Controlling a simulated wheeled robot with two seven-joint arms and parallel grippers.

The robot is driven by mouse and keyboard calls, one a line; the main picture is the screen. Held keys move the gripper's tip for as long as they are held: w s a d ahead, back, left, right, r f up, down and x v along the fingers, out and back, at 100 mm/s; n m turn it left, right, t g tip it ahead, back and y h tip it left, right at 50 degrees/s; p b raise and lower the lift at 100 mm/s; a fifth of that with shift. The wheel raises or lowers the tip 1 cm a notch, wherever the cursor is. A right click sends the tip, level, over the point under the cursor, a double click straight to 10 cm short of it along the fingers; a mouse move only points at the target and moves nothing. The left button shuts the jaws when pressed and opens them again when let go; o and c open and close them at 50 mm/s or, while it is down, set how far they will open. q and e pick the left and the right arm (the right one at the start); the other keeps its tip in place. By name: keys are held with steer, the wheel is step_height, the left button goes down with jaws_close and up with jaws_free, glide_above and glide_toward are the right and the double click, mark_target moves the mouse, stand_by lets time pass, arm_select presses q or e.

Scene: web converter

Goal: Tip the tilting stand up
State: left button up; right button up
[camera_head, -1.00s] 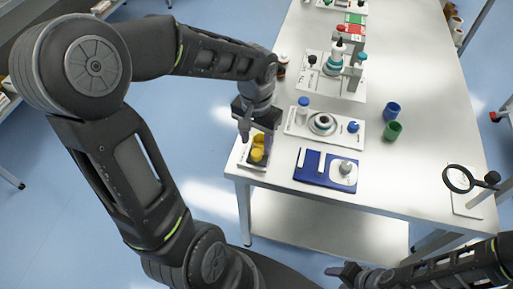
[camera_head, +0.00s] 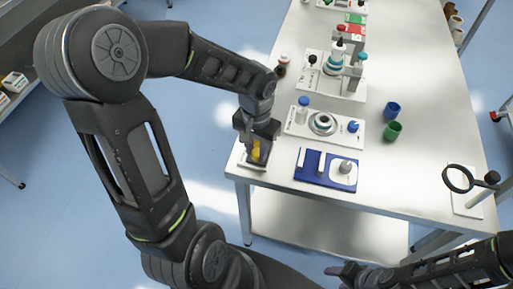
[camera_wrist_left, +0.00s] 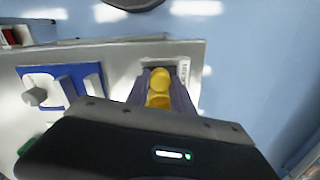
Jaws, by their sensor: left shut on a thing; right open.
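The tilting stand seems to be the small white-based unit (camera_head: 246,163) at the near left corner of the table, with a dark plate and yellow rounded parts (camera_head: 256,151). My left gripper (camera_head: 260,146) is over it, pointing down. In the left wrist view, the yellow parts (camera_wrist_left: 159,84) lie between the two purplish fingers, and the gripper is shut on them. A dark slot and a white label (camera_wrist_left: 184,72) show just beyond. The gripper hides much of the unit, and its tilt is hard to tell. My right gripper (camera_head: 345,271) is open and empty off the table's near edge.
A blue tray (camera_head: 313,178) with white parts lies right of the unit. A white plate (camera_head: 297,130) with a ring and blue-capped parts lies behind. Blue (camera_head: 391,110) and green (camera_head: 392,131) cups and a magnifier (camera_head: 458,179) stand right.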

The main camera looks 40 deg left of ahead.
arm_select(q)
jaws_close()
stand_by(0.8)
